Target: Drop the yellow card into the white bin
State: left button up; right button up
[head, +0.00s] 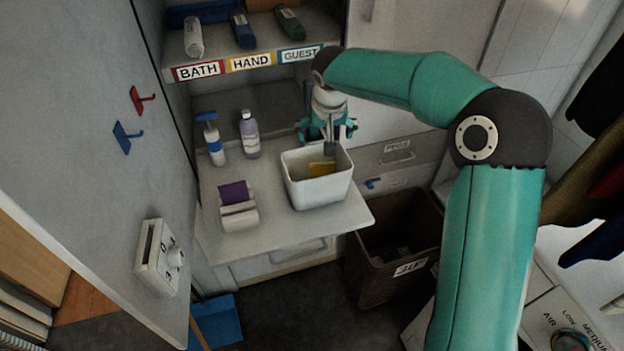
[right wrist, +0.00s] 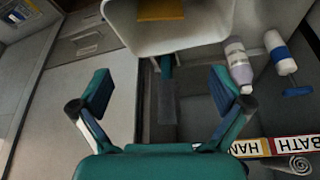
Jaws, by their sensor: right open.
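The white bin (head: 318,190) stands upright on the pale counter. The yellow card (head: 321,169) is inside it, below the rim; its lower part is hidden by the near wall. The right wrist view also shows the bin (right wrist: 170,38) at the top edge, with the yellow card (right wrist: 160,9) inside, cut off by the frame. My left gripper is not in either view.
A purple-topped dispenser (head: 237,207), a blue-capped bottle (head: 213,143) and a grey-purple bottle (head: 249,135) stand left of the bin. A labelled shelf (head: 250,62) is above at the back. A dark brown bin (head: 385,285) stands on the floor at right.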

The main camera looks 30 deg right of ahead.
jog(key=v, duration=0.8)
